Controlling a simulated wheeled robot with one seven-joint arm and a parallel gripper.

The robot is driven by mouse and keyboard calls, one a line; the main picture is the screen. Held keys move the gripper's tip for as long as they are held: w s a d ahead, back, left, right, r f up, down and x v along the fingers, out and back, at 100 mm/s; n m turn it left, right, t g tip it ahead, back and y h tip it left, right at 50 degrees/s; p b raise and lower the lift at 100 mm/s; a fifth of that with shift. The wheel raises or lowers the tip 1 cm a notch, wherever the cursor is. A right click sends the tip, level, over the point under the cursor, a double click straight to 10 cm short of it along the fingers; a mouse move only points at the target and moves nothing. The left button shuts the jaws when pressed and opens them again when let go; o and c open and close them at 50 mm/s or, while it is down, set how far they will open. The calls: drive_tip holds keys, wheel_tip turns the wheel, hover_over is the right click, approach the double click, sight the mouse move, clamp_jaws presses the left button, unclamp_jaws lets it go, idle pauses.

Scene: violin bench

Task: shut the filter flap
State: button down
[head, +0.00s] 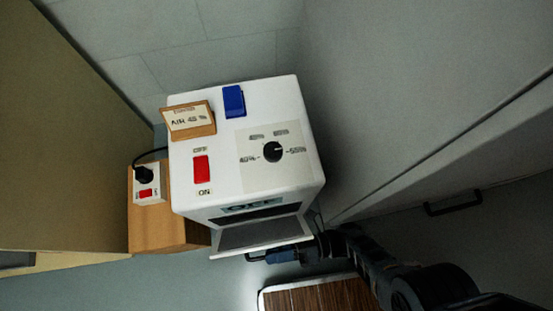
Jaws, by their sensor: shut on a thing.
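The filter flap (262,235) is a pale grey panel low on the front of a white machine (225,175). It stands open, tilted outward, with a dark opening (262,215) showing above it. A dark handle (254,259) shows at the flap's outer edge. My gripper (282,256) is at that edge, reaching in from the right, and is shut on the handle. The fingertips are small and dark, so the exact grip is hard to make out.
The machine top carries a black dial (273,152), a red switch (201,169), a blue block (234,101) and a wooden sign (190,120). A small switch box (149,183) sits at left. A slatted wooden surface (310,293) lies below my gripper. A grey wall stands right.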

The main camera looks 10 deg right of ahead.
drive_tip(key=c, duration=1.4)
unclamp_jaws()
drive_tip(key=shift+w, duration=0.3)
drive_tip(key=shift+o, duration=1.1)
drive_tip(key=shift+s, duration=0.1)
drive_tip(key=shift+s, duration=0.15)
drive_tip(key=shift+f, duration=0.1)
